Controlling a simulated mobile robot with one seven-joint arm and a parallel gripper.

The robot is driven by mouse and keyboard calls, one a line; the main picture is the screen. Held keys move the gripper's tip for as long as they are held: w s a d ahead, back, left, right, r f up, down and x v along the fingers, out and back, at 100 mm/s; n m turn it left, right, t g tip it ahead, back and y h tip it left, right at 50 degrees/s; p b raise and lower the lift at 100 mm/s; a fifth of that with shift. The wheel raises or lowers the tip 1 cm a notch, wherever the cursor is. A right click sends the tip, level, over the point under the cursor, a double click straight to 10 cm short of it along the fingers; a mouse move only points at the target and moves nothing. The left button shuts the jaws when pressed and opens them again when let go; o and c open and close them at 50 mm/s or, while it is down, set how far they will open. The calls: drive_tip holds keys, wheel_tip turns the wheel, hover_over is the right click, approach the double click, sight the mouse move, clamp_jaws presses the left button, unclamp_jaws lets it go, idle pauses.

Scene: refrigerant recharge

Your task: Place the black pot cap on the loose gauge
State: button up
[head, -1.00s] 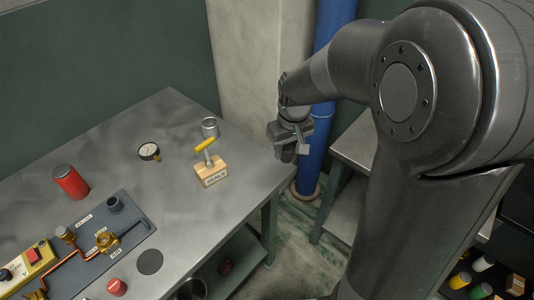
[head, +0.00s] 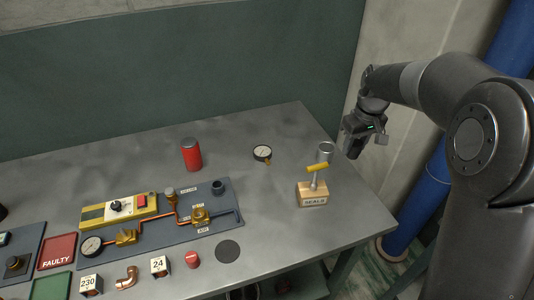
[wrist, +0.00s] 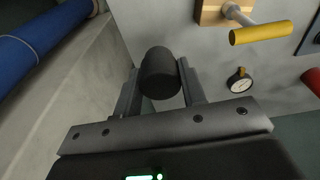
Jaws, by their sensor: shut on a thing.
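The black pot cap (wrist: 160,72) is a dark cylinder between the fingers of my gripper (wrist: 161,88) in the wrist view. My gripper is shut on it. In the head view my gripper (head: 366,146) hangs near the table's right end, and I cannot make out the cap there. The loose gauge (head: 262,153) has a white dial and black rim and lies on the table, left of my gripper and apart from it. It also shows in the wrist view (wrist: 240,81), right of the cap.
A wooden seals block (head: 312,194) with a yellow handle and a silver cylinder (head: 325,152) stand between gauge and table edge. A red canister (head: 191,155) is left of the gauge. A panel with copper pipes (head: 220,222) and a dark disc (head: 228,251) lie nearer. A blue pipe (head: 425,205) stands right.

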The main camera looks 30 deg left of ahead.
drive_tip(key=w+a+n, duration=0.3)
drive_tip(key=a+n, duration=0.1)
drive_tip(key=a, duration=1.3)
approach(263, 152)
drive_tip(key=shift+w+d+f, duration=0.2)
drive_tip(key=shift+w+f, duration=0.05)
drive_tip(key=shift+w, duration=0.1)
drive_tip(key=shift+a+f, duration=0.35)
drive_tip(key=shift+a, duration=0.15)
drive_tip(key=shift+f, duration=1.95)
drive_tip(key=shift+f, duration=0.15)
drive_tip(key=o, duration=1)
drive_tip(key=r, duration=0.4)
drive_tip(key=d+r, duration=0.1)
drive_tip(key=r, duration=0.7)
drive_tip(key=shift+s+d+r, duration=0.15)
drive_tip(key=shift+s+d, duration=0.05)
drive_tip(key=shift+s, duration=0.15)
